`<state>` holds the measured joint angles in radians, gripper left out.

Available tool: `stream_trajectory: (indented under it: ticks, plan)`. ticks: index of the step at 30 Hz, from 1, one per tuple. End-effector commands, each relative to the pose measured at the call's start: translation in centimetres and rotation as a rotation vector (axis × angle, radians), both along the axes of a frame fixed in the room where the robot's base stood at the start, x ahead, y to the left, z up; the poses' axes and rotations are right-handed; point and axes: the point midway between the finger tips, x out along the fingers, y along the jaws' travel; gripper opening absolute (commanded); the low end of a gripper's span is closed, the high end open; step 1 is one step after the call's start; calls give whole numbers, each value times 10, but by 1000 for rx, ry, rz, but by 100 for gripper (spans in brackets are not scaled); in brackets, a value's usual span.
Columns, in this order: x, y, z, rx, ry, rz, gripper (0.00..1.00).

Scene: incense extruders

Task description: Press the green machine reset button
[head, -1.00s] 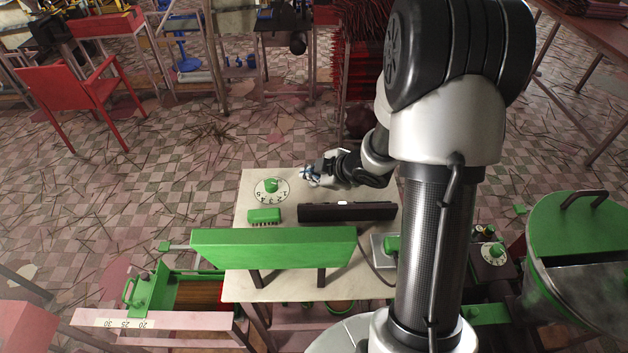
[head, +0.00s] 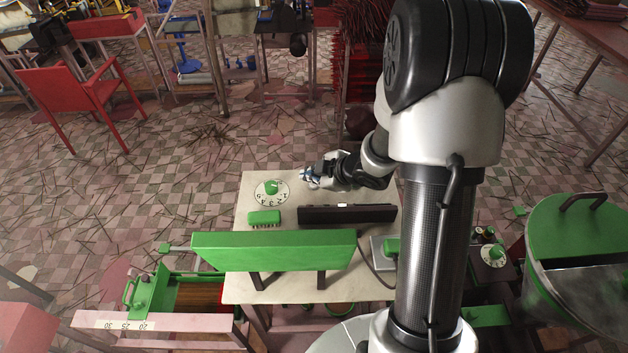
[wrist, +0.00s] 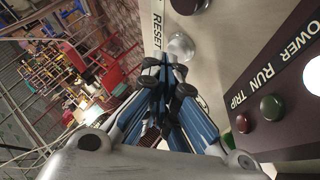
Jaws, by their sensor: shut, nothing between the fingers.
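In the wrist view, a round silver-white button (wrist: 181,46) sits beside the word RESET on a pale panel. My gripper (wrist: 165,78) is shut and empty, with blue-sided fingers pointing up the picture. Its tips appear just below and left of that button; I cannot tell whether they touch the panel. In the head view my gripper (head: 306,177) is low over the far part of the pale machine top (head: 345,285), right of a numbered dial with a green knob (head: 271,187). The RESET button cannot be made out in the head view.
In the head view, a dark bar (head: 347,214), a green block (head: 264,218) and a raised green board (head: 274,250) stand nearer me.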

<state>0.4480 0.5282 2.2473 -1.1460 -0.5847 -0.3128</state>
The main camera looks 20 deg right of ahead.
Motion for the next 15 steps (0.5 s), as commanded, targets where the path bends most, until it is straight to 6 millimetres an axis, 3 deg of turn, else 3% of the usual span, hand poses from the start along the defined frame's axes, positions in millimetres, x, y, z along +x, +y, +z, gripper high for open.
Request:
stream_trajectory:
  ticks: [4, 15]
  plan:
    - [0, 0, 11, 0, 0, 0, 0]
    - [0, 0, 11, 0, 0, 0, 0]
